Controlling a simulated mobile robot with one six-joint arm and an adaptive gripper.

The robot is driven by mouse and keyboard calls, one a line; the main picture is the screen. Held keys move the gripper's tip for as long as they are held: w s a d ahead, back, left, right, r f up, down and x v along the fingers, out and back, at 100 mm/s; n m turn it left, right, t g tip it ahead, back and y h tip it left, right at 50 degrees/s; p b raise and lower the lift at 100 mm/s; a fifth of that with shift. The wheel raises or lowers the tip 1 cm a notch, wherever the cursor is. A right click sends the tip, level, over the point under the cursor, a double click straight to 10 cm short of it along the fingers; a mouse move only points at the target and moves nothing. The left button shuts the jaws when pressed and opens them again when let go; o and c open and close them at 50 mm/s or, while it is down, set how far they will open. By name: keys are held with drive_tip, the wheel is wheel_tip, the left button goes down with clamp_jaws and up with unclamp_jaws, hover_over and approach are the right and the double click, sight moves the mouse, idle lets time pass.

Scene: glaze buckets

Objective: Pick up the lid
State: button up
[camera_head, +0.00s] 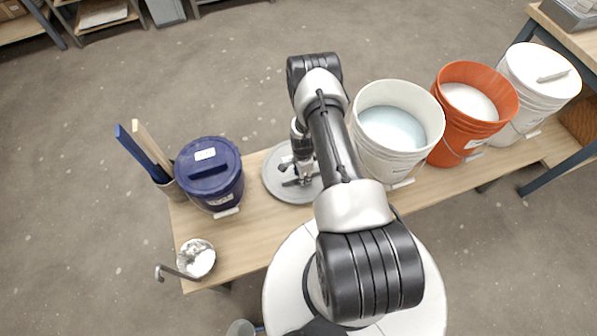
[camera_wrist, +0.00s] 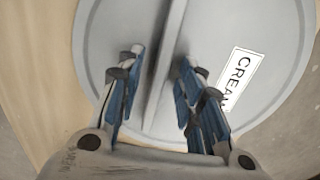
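A round grey lid (camera_head: 272,184) lies flat on the wooden bench, between the blue bucket and the open white bucket. In the wrist view the lid (camera_wrist: 215,28) shows a raised bar handle (camera_wrist: 166,45) across its middle and a white label reading "CREAM", partly covered by a finger. My gripper (camera_head: 303,177) is over the lid, pointing down. In the wrist view its two blue-padded fingers (camera_wrist: 161,57) are apart, one on each side of the handle, with gaps showing. I cannot tell how far the fingertips are above the lid.
A blue bucket (camera_head: 222,188) with a lid stands left, beside a pot with upright sticks. A metal ladle-like scoop (camera_head: 197,260) sits at the front left. Right of my arm stand an open white bucket (camera_head: 371,158), an orange bucket (camera_head: 444,148) and a lidded white bucket (camera_head: 525,105).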

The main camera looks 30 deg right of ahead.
drive_tip(key=shift+f, duration=0.2)
idle(0.5)
clamp_jaws()
idle(0.4)
